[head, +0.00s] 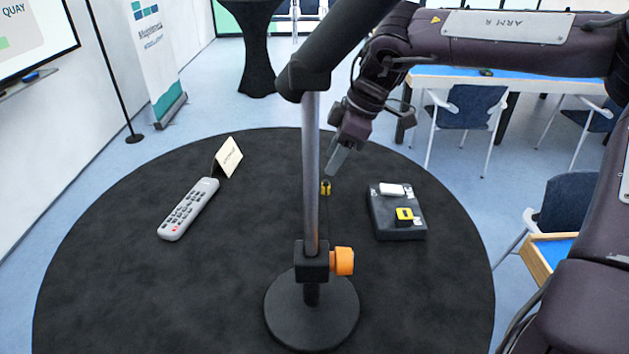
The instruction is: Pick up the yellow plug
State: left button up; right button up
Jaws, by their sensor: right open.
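A small yellow and black piece (325,187) shows just right of the metal pole, below my right gripper, with a thin dark line by it. A second yellow piece (404,214) sits on a dark box (396,234) on the right of the round black table. I cannot tell for sure which of the two is the yellow plug. My right gripper (338,162) is open, pointing down beside the pole, above and left of the dark box. It appears apart from both yellow pieces. My left gripper is not in view.
A stand with a metal pole (310,180), round black base (311,308) and orange knob (342,261) rises mid-table. A white piece (392,190) lies on the dark box. A grey remote (188,209) and small card (229,157) are at left. The front left table is clear.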

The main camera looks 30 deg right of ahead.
aim_at(328, 182)
jog(key=f+p, duration=0.1)
jog(key=s+f+p, duration=0.1)
jog(key=shift+a+f, duration=0.15)
jog(key=shift+f, duration=0.15)
jog(key=x, duration=0.2)
jog(key=p+x, duration=0.1)
jog(key=shift+w+f, duration=0.3)
jog(key=shift+f, duration=0.05)
jog(key=shift+s, duration=0.1)
jog(key=c, duration=0.4)
grip_shut()
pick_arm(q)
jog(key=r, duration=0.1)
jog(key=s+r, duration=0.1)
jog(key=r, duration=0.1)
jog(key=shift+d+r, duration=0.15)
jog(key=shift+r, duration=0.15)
pick_arm(e)
jog(key=shift+r, duration=0.1)
